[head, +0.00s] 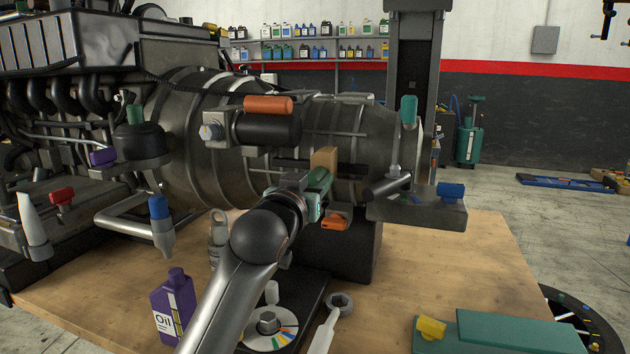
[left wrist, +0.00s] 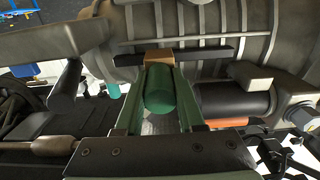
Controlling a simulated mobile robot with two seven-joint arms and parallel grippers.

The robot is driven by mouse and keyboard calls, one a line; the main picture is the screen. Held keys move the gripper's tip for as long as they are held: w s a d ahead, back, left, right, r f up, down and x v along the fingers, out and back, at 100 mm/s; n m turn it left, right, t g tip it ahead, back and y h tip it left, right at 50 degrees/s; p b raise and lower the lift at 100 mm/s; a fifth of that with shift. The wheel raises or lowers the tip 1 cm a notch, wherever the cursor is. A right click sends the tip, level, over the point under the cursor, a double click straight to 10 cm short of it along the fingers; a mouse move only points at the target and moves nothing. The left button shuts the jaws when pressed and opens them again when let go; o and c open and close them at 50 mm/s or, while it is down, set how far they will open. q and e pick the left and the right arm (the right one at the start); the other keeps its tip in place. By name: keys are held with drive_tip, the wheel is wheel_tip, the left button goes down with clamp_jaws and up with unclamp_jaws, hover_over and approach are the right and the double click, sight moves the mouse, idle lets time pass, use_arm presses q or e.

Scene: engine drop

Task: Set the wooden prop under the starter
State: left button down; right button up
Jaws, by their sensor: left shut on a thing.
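The wooden prop (head: 324,158) is a tan block joined at a green cylindrical grip, held in front of the ribbed metal housing. My left gripper (head: 314,194) is shut on the green grip. In the left wrist view, the prop's wooden end (left wrist: 160,57) shows beyond the fingertips, and the green grip (left wrist: 162,92) lies between the fingers. The starter (head: 268,128) looks like the black cylinder with an orange handle on top, up and left of the prop in the head view. In the left wrist view the starter (left wrist: 235,100) is right of the grip. Contact between prop and starter cannot be told. My right gripper is not in view.
The wooden table (head: 465,265) carries a purple oil bottle (head: 174,306), a wrench (head: 330,322) and a teal case (head: 515,330). An orange-handled piece (head: 335,222) sits just below my left gripper. The table is fairly clear on the right.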

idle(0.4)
use_arm(q)
drive_tip(key=shift+w+a, duration=0.1)
drive_tip(key=shift+a, duration=0.25)
drive_tip(key=w+a+p, duration=0.2)
drive_tip(key=a+p, duration=0.1)
drive_tip(key=a, duration=0.5)
drive_tip(key=shift+w+p, duration=0.3)
drive_tip(key=shift+w, duration=0.05)
drive_tip(key=shift+a, duration=0.15)
drive_tip(key=c, duration=0.6)
unclamp_jaws()
drive_tip(key=shift+a, duration=0.1)
drive_tip(key=shift+o, duration=0.4)
